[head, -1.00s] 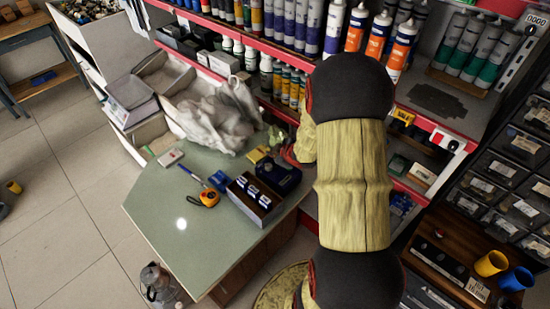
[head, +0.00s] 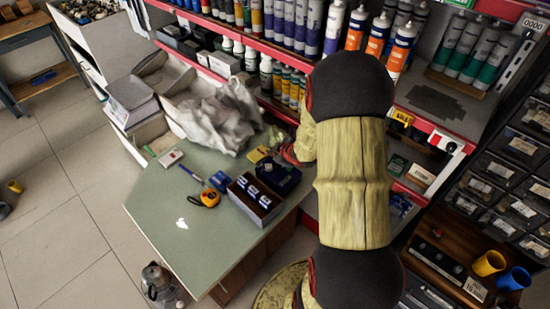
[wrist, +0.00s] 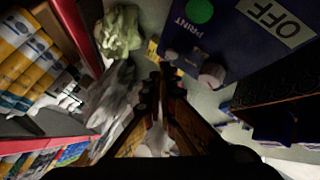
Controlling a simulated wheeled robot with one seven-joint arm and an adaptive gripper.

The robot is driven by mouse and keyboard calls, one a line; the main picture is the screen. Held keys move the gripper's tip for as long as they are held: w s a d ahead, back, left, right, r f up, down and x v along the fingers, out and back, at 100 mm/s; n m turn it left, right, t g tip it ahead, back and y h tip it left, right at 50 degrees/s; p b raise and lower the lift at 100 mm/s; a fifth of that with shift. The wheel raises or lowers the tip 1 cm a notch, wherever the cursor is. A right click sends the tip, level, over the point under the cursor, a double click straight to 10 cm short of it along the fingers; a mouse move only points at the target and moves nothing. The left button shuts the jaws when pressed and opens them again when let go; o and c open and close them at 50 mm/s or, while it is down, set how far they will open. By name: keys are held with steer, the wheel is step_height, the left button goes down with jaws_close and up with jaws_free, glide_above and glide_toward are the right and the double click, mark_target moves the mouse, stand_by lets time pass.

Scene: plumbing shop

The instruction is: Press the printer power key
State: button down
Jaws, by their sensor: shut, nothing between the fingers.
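The printer is a dark blue box (head: 279,177) on the green counter, partly beside my arm in the head view. In the wrist view its dark blue face (wrist: 245,45) fills the upper right, with a green round button (wrist: 199,11) by the word PRINT and a pale OFF label (wrist: 275,20). A small round grey piece (wrist: 212,75) shows at its lower edge; I cannot tell what it is. I cannot tell which part is the power key. My gripper (wrist: 167,73) is shut and empty, its tips just left of the printer's lower corner; contact is unclear.
A box with several labelled packs (head: 255,198) stands close in front of the printer. A tape measure (head: 208,197) and a crumpled clear bag (head: 222,118) lie on the counter (head: 170,225). Shelves of bottles and cartridges (head: 310,30) rise behind. The counter's front left is clear.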

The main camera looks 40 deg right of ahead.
step_height(320, 180, up, 6)
steer(key=p, duration=0.5)
steer(key=shift+f, duration=0.1)
stand_by(0.4)
steer(key=s+f+m+g, duration=0.1)
steer(key=s, duration=0.1)
steer(key=s+d+f+m+g, duration=0.1)
steer(key=s, duration=0.2)
steer(key=s+f+m+g, duration=0.1)
steer(key=s+f, duration=0.1)
steer(key=s, duration=0.1)
steer(key=shift+d+g+h, duration=0.3)
steer(key=shift+g+h, duration=0.1)
steer(key=s+m, duration=0.1)
steer(key=s+r+m+g, duration=0.1)
steer(key=s, duration=0.1)
steer(key=shift+s+d+r+g, duration=0.1)
steer(key=shift+r+g, duration=0.05)
steer(key=shift+g, duration=0.15)
steer(key=s+a+r+y, duration=0.1)
steer(key=s+a+r, duration=0.2)
steer(key=a+r, duration=0.7)
steer(key=s+a+r+t+y, duration=0.1)
steer(key=s+a+r, duration=0.2)
steer(key=a+r, duration=0.7)
steer(key=s+a+r+m+t+y, duration=0.1)
steer(key=s+a+r, duration=0.3)
steer(key=a+r, duration=0.6)
steer(key=shift+a, duration=1.05)
